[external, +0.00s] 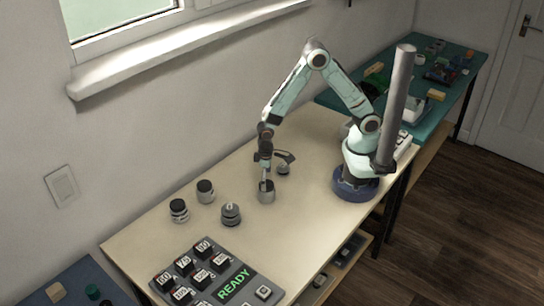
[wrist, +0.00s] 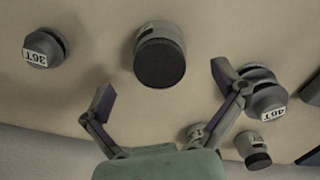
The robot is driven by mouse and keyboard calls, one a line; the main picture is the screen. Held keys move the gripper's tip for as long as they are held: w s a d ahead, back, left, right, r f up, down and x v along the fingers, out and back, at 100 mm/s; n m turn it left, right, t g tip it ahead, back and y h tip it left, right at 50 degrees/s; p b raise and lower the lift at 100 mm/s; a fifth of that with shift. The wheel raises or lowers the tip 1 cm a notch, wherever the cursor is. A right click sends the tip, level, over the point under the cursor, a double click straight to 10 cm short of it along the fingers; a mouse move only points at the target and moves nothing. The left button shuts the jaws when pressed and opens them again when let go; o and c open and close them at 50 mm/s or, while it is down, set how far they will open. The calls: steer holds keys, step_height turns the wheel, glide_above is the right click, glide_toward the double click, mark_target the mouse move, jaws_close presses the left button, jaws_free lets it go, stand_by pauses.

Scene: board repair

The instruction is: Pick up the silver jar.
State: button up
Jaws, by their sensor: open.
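The silver jar (external: 267,196) is a short grey cylinder that stands upright on the pale table, just below my gripper (external: 265,179) in the external view. In the wrist view the jar (wrist: 170,34) shows a dark round top and a grey side. It lies ahead of my open gripper (wrist: 162,84), roughly midway between the two fingers. The jaws are empty and the jar is not gripped. I cannot tell the exact height of the fingertips above it.
A grey 36T weight (wrist: 43,48) is at the upper left; another (wrist: 266,98) is close to the right finger. Two dark-lidded jars (external: 205,191) (external: 179,210) stand left of my gripper. A keypad panel with a READY display (external: 234,284) is at the front.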

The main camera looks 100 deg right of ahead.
step_height(320, 180, down, 5)
steer(key=shift+f, duration=0.15)
steer(key=c, duration=1.3)
